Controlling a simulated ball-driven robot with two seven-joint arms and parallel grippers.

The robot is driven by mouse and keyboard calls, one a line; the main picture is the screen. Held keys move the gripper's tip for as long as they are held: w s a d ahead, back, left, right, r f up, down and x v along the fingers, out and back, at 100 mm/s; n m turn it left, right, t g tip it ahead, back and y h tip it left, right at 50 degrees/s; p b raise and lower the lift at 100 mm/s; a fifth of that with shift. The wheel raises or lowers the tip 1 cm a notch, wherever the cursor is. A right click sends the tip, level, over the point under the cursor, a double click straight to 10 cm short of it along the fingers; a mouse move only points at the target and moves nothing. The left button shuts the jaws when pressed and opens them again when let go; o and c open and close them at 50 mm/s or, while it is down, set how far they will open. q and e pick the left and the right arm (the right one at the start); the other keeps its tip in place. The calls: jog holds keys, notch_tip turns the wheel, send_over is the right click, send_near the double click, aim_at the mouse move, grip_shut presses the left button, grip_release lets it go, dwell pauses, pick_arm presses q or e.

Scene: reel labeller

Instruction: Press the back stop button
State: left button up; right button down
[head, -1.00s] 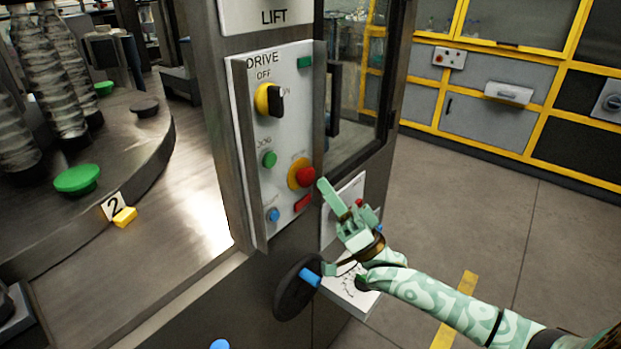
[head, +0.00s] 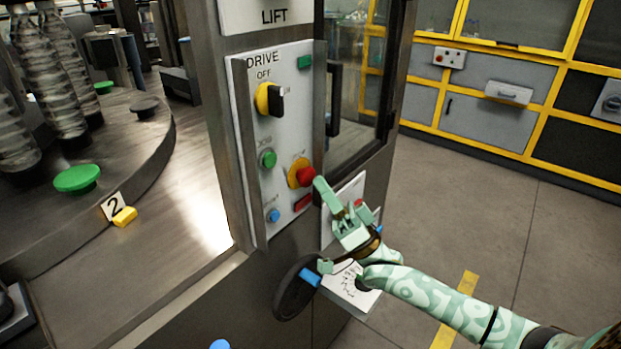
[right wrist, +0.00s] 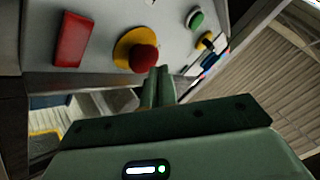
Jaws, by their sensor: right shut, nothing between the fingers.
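A red mushroom-shaped stop button (head: 307,174) on a yellow round plate (head: 296,172) sits low on the grey DRIVE panel (head: 250,200). It also shows in the right wrist view (right wrist: 144,58), just beyond my fingertips. My right gripper (head: 322,186) is shut and empty, its fingertips at or very near the red button's right side. Whether they touch it I cannot tell. In the right wrist view the closed fingers (right wrist: 158,78) point at the button's edge. My left gripper is not in view. Whether this is the back stop button the pictures do not say.
The panel also bears a black-and-yellow rotary switch (head: 270,98), a green JOG button (head: 267,159), a blue button (head: 273,215) and a red rectangle (head: 303,202). A black handwheel with a blue knob (head: 310,277) is below. Open floor lies to the right.

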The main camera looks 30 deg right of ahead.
jog(key=shift+w+a, duration=0.15)
jog(key=shift+w, duration=0.25)
dwell(0.7)
jog(key=shift+s, duration=0.1)
jog(key=shift+s+d+p, duration=0.3)
jog(key=shift+s+p, duration=0.05)
jog(key=shift+s, duration=0.35)
jog(key=s, duration=0.1)
jog(key=s+d+p, duration=0.1)
jog(key=s, duration=0.1)
jog(key=s+d+p, duration=0.1)
jog(key=shift+s, duration=0.3)
dwell(0.3)
dwell(0.6)
